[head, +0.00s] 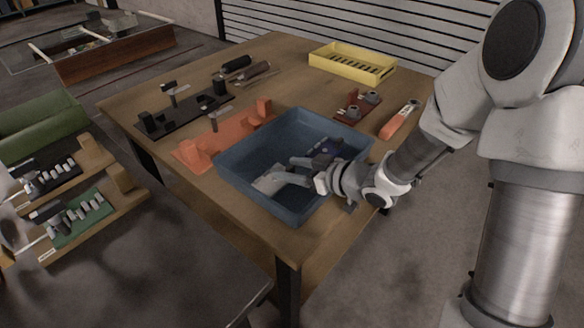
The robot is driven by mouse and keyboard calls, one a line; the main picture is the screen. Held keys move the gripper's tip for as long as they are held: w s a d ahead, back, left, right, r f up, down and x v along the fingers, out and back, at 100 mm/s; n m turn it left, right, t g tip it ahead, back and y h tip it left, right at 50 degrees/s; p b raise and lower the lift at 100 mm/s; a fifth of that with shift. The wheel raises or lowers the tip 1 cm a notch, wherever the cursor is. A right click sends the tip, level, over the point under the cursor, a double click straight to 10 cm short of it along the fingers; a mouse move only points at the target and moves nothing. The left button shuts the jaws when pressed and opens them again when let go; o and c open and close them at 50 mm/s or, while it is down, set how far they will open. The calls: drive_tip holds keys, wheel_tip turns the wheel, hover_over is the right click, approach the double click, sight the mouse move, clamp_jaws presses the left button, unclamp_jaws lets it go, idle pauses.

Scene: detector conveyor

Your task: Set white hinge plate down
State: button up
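The white hinge plate (268,184) shows as a pale flat piece inside the blue bin (237,184), toward its left front part. My gripper (286,169) reaches into the bin from the right, with its fingers spread apart. The nearer finger is right by the plate and overlaps it in the picture; I cannot tell whether they touch. Part of the plate is hidden behind that finger. The plate appears to lie low in the bin, but its exact height above the floor is unclear.
Dark parts (328,148) lie in the bin's far right part. An orange fixture (222,137) and a black fixture (185,118) stand left of the bin. A yellow crate (352,64) is at the back. An orange-handled tool (397,122) lies at right.

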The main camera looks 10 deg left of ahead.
drive_tip(key=shift+r, duration=0.25)
drive_tip(key=p+v, duration=0.3)
drive_tip(key=v, duration=0.9)
drive_tip(key=shift+p, duration=0.4)
drive_tip(key=shift+w+d+h, duration=0.25)
drive_tip(key=shift+d+h, duration=0.05)
drive_tip(key=w+d+r+m+t+h, duration=0.1)
drive_tip(key=d+r+m+t+h, duration=0.15)
drive_tip(key=d+r+h, duration=0.45)
drive_tip(key=d+r+m+t+h, duration=0.1)
drive_tip(key=d+r+m+h, duration=0.3)
drive_tip(key=d, duration=0.4)
drive_tip(key=s+a+r+m+g, duration=0.1)
drive_tip(key=s+m+g, duration=0.1)
drive_tip(key=s, duration=0.7)
drive_tip(key=s+a+r+m+g, duration=0.1)
drive_tip(key=s+m+g, duration=0.1)
drive_tip(key=s, duration=0.7)
drive_tip(key=shift+r+m+g, duration=0.3)
drive_tip(key=shift+m+g, duration=0.05)
drive_tip(key=shift+m, duration=0.4)
